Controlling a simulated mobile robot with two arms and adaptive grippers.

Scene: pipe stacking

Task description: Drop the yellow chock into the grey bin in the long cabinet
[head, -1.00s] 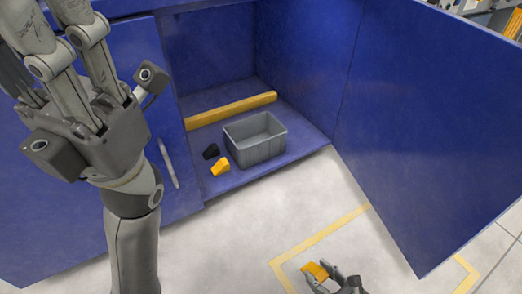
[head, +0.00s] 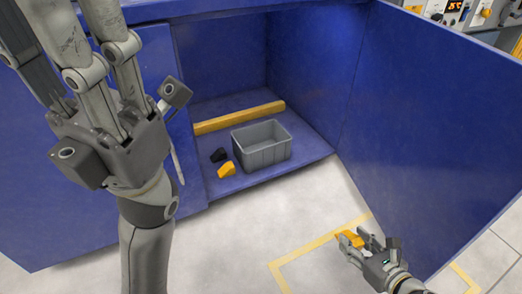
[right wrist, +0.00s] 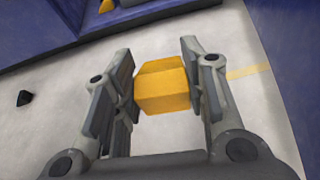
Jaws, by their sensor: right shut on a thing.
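My right gripper (head: 358,243) is low at the right in the head view, over the floor in front of the long cabinet. It is shut on a yellow chock (right wrist: 162,86), which sits between its two fingers in the right wrist view. The grey bin (head: 262,158) stands upright on the cabinet floor and looks empty; the gripper is outside the cabinet, to the right of and nearer than the bin. My left gripper (head: 85,45) is large at the upper left, its fingers pointing up and their tips cut off by the frame.
Another yellow chock (head: 227,170) and a black chock (head: 219,155) lie left of the bin. A yellow bar (head: 240,118) lies behind it. The open blue door (head: 430,120) stands to the right. The cabinet front is open above the bin.

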